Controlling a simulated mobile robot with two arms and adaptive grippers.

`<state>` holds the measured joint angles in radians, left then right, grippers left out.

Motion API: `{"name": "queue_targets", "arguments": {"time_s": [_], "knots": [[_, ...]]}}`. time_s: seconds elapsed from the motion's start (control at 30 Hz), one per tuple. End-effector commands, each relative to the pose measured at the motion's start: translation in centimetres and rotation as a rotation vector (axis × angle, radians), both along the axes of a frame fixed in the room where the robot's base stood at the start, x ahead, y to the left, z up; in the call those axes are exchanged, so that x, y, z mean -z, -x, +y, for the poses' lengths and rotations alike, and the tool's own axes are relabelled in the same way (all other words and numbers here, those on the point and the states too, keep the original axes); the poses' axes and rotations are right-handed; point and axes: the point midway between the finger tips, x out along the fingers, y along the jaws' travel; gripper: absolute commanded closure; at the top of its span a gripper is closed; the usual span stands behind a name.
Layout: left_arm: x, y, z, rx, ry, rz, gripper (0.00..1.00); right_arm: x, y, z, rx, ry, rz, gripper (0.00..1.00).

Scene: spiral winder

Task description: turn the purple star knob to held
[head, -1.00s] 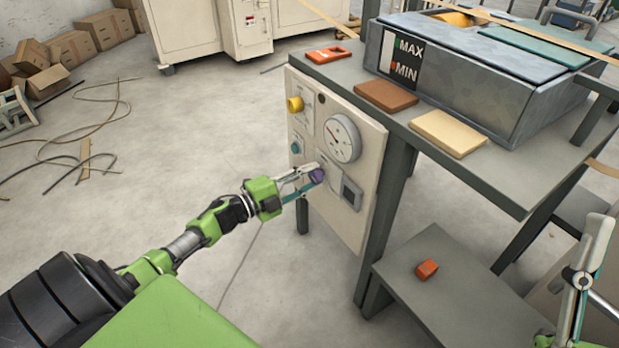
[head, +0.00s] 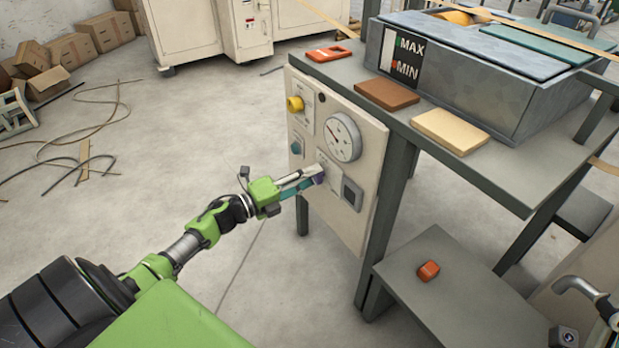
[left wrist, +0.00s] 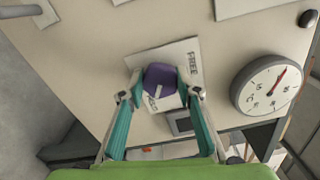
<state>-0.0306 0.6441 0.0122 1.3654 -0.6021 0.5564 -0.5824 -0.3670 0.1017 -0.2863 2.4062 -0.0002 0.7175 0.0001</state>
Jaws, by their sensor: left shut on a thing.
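The purple star knob (head: 319,174) is on the lower part of the cream control panel (head: 352,219). My left gripper (head: 314,177) is shut on the knob, and its fingers hide part of it in the head view. In the left wrist view, the knob (left wrist: 161,78) sits between the teal fingers of my left gripper (left wrist: 163,90). A white plate behind it reads FREE on the right; another label below the knob is partly hidden. My right gripper (head: 590,300) shows only partly at the lower right edge, and its opening is unclear.
A round gauge (head: 342,137), a yellow knob (head: 295,104) and a teal button (head: 296,148) are on the same panel. A grey table leg (head: 385,220) stands right beside it. An orange block (head: 428,270) lies on a low shelf.

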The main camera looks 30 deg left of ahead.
Motion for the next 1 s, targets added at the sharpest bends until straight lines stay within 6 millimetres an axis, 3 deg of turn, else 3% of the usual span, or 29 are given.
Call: {"name": "queue_targets", "arguments": {"time_s": [0.33,0.37,0.4,0.77,1.0], "knots": [[0.2,0.1,-0.1,0.003,-0.007,0.001,0.91,0.0,0.0,0.0,0.0,-0.001,-0.002,0.55],[0.2,0.1,-0.1,0.003,-0.007,0.001,0.62,0.0,0.0,0.0,0.0,-0.001,-0.002,0.55],[0.2,0.1,-0.1,0.002,-0.006,0.001,0.52,0.0,0.0,0.0,0.0,-0.001,-0.002,0.55],[0.1,0.1,0.0,0.001,-0.005,0.0,0.52,0.0,0.0,0.0,-0.001,-0.002,0.0,0.55],[0.2,2.8,1.1,0.001,-0.006,0.003,0.52,0.0,0.0,0.0,-0.001,-0.002,-0.001,0.55]]}}
